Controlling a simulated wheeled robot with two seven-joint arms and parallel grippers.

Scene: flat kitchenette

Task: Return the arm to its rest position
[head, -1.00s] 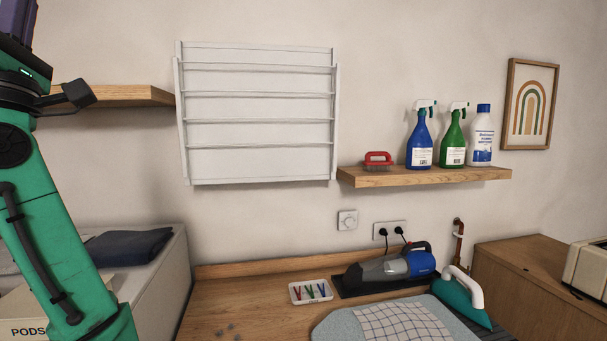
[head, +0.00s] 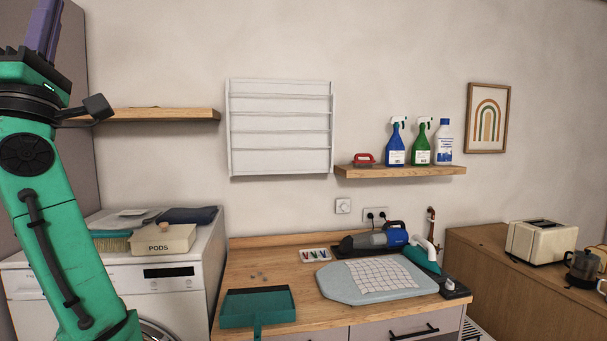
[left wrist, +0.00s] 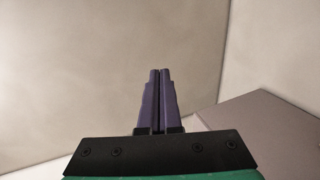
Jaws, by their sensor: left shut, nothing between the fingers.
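My left arm comes in along the left side of the head view, raised upright. Its left gripper (head: 43,25) points up at the top left, with purple fingers. In the left wrist view the two fingers (left wrist: 159,100) lie together, shut with nothing between them. Behind them are only bare wall and a flat brownish-grey surface. The gripper touches nothing that I can see. My right gripper is not in view.
A wooden shelf (head: 150,114) lies just right of my left arm. Below stand a washing machine (head: 185,285) with a PODS box (head: 160,240), and a counter (head: 240,262) with a teal dustpan (head: 258,307) and ironing pad (head: 350,292). Spray bottles (head: 395,145) stand on another shelf.

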